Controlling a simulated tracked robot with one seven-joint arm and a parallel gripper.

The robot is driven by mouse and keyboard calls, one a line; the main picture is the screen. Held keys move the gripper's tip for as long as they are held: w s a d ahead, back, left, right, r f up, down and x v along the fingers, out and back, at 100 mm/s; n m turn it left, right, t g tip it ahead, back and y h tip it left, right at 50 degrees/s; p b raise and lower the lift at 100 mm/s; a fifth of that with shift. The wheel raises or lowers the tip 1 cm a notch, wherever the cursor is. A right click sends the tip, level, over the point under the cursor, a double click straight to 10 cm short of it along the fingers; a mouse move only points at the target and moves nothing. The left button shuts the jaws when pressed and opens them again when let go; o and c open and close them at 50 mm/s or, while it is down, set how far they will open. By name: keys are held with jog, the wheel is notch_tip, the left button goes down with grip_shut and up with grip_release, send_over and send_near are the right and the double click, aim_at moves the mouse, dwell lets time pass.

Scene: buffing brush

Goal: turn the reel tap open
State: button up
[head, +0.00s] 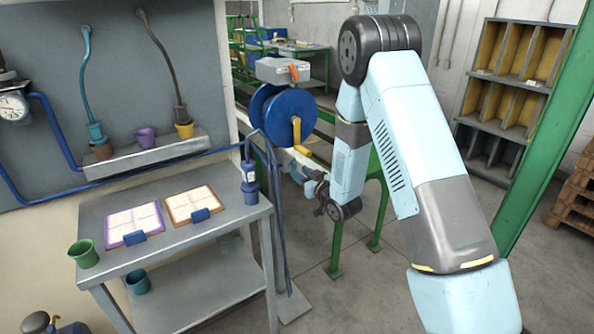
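A blue hose reel (287,112) stands behind the right end of the grey workbench. A grey box (283,70) sits on top of the reel, with a small orange lever (294,73) on its front. The lever looks like the tap handle, but I cannot be sure. A yellow crank (298,138) is on the reel's side face. My gripper (308,181) is at the end of my folded-down arm, below the crank and well below the orange lever. It seems to hold nothing. It is too small and dark to tell whether its fingers are apart.
The workbench (185,248) holds two clipboards (134,224) (192,204), a green cup (83,253) and a blue bottle (249,182). A blue hose hangs by its right edge. A green post (540,130) stands at right. The floor between is clear.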

aim_at(296, 169)
jog(key=shift+x, duration=1.8)
grip_shut()
